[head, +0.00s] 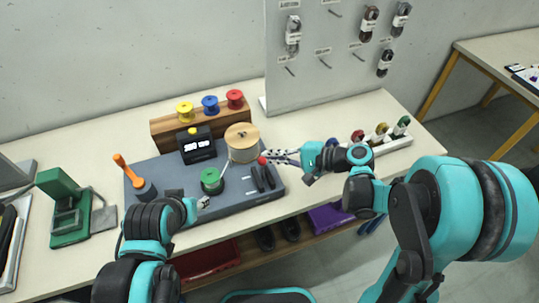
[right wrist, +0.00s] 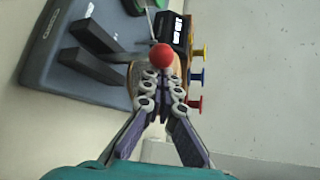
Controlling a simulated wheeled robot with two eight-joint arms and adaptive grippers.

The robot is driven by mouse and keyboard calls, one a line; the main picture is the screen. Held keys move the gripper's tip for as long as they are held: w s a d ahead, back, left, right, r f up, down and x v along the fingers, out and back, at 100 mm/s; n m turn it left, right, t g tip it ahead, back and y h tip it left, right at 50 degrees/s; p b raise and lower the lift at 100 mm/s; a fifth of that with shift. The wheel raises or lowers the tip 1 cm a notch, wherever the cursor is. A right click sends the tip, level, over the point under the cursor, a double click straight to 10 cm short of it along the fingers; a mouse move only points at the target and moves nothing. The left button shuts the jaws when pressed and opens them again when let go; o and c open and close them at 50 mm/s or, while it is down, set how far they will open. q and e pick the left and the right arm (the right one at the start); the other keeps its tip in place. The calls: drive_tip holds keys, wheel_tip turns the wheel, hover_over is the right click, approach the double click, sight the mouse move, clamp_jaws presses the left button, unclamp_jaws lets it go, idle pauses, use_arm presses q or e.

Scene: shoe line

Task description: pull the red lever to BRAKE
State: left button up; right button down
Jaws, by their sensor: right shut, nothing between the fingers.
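The red lever shows mainly as its round red knob (head: 262,160), at the right end of the grey machine (head: 230,203), above black upright pieces. It also shows in the right wrist view (right wrist: 162,57). My right gripper (head: 268,156) comes in from the right, shut and empty, with its tips at the knob. In the right wrist view the closed fingertips (right wrist: 165,78) end just short of the knob or against it; I cannot tell if they touch. The lever's stem is mostly hidden and no BRAKE marking is readable. My left gripper (head: 203,202) is beside the green spool (head: 211,180), its fingers unclear.
A large tan spool (head: 242,137) and a black display box (head: 197,146) stand behind the knob. An orange-handled lever (head: 133,172) is at the machine's left. A wooden rack (head: 169,129) holds coloured spools. A white pegboard (head: 325,80) rises behind.

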drive_tip(key=shift+s+d+f, duration=0.1)
drive_tip(key=shift+s+d, duration=0.15)
drive_tip(key=shift+s, duration=0.4)
drive_tip(key=shift+s+d, duration=0.2)
drive_tip(key=shift+s, duration=0.4)
use_arm(q)
drive_tip(key=shift+f+b, duration=0.65)
use_arm(e)
drive_tip(key=shift+s+d+f, duration=0.15)
drive_tip(key=shift+s+f, duration=0.05)
drive_tip(key=shift+s, duration=0.3)
drive_tip(key=shift+s+d+f, duration=0.15)
drive_tip(key=shift+s, duration=0.3)
use_arm(q)
drive_tip(key=shift+w, duration=0.1)
use_arm(e)
drive_tip(key=shift+s, duration=0.1)
